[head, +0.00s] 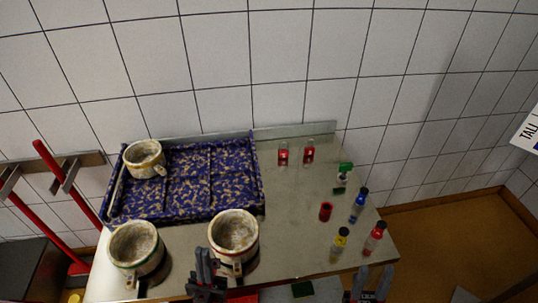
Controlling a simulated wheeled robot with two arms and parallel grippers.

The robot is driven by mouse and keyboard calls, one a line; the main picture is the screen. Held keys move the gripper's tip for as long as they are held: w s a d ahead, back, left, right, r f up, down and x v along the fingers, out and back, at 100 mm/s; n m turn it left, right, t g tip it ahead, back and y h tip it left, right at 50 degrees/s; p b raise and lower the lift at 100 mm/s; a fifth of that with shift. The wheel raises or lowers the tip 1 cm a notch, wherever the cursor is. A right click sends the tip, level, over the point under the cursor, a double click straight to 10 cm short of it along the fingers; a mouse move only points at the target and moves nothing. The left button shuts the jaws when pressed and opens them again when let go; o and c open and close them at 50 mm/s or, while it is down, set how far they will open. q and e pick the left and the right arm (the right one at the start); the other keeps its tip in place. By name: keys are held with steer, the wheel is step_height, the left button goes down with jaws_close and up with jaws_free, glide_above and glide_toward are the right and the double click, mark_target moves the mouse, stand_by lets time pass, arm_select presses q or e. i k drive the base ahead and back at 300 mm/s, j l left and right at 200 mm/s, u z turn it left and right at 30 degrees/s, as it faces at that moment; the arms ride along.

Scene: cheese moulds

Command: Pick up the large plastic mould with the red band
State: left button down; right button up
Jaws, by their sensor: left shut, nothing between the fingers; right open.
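A large, pale, round mould with a thin reddish band (238,232) stands upright near the front edge of the steel table, its open top facing up. A similar mould with a green band (137,246) stands to its left. A smaller-looking mould (146,157) with a yellowish-orange band sits on the patterned tray. My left gripper (206,262) is shut and empty at the front left of the red-banded mould, covering a little of its lower side; I cannot tell whether they touch. My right gripper (373,280) is open and empty by the table's front right corner.
The blue-patterned tray (258,205) fills the table's back left. Small red-labelled bottles (284,155) stand at the back. Several coloured bottles (358,206) and a red cup (325,211) stand on the right. The steel table (290,225) is bare between them and the red-banded mould.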

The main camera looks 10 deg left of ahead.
mark_target(233, 234)
steer(key=k+l+u, duration=0.1)
steer(key=l+u, duration=0.15)
steer(key=k+l+u, duration=0.1)
steer(key=l+u, duration=0.15)
steer(key=l, duration=0.2)
steer(key=k+l+u, duration=0.35)
steer(key=l+u, duration=0.15)
steer(key=l, duration=0.15)
